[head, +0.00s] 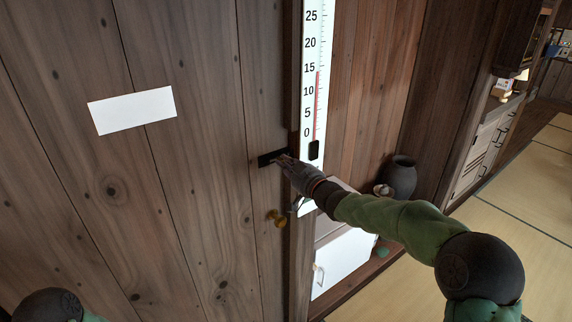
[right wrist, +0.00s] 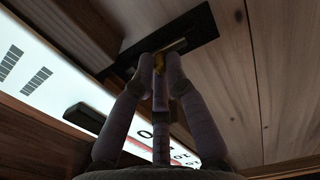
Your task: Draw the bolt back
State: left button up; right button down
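The bolt is on the wooden door (head: 195,200), on a black plate (head: 266,159) near the door's right edge. In the right wrist view the black plate (right wrist: 200,32) carries a brass bar (right wrist: 179,46). My right gripper (head: 282,163) reaches the plate from the right and hides part of it. In the right wrist view its fingers (right wrist: 161,62) come together at the tips around a small brass part of the bolt, mostly hidden between them. My left gripper is not in view; only part of my left arm shows at the lower left.
A brass door knob (head: 275,217) sits just below the plate. A large thermometer (head: 311,75) hangs right of the door. A white cabinet (head: 343,262) and a dark vase (head: 399,178) stand below it. Tatami floor (head: 535,190) lies open at the right.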

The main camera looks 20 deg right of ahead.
jog(key=shift+s+a+b, duration=0.3)
jog(key=shift+a+b, duration=0.2)
jog(key=shift+a, duration=0.35)
jog(key=c, duration=1.6)
grip_release()
jog(key=shift+o, duration=1.4)
jog(key=shift+s+a, duration=0.1)
jog(key=shift+a, duration=0.05)
jog(key=shift+s+d, duration=0.2)
jog(key=shift+d, duration=0.05)
jog(key=v, duration=1.1)
jog(key=shift+s, duration=0.2)
